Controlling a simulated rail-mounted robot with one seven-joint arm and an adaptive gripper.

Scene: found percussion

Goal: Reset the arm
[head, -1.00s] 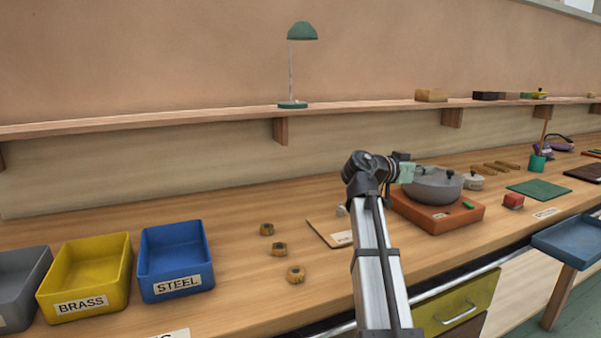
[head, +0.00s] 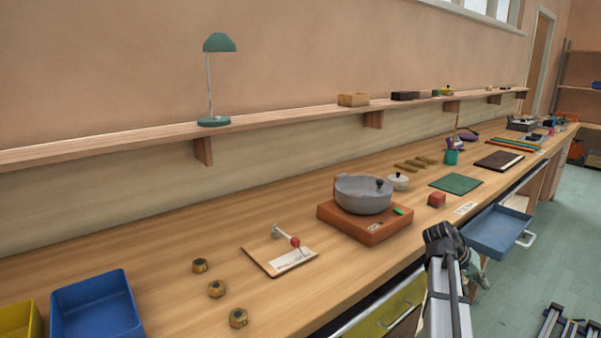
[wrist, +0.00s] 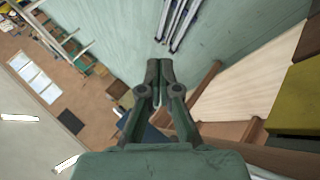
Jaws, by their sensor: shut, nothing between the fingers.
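My arm shows at the lower right in the head view, in front of the bench's front edge. My gripper is largely hidden there behind the arm's dark joint. In the wrist view my gripper (wrist: 159,70) has its two dark fingers together, with nothing between them. It is over the green floor (wrist: 110,45), clear of the bench top. The wooden bench (head: 130,235) runs along the wall beyond the arm.
An open blue drawer (head: 490,232) juts out just right of the arm, and an olive drawer (head: 385,318) is at its left. A grey pot (head: 362,197) stands on an orange block (head: 350,225). Floor at the right is partly free.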

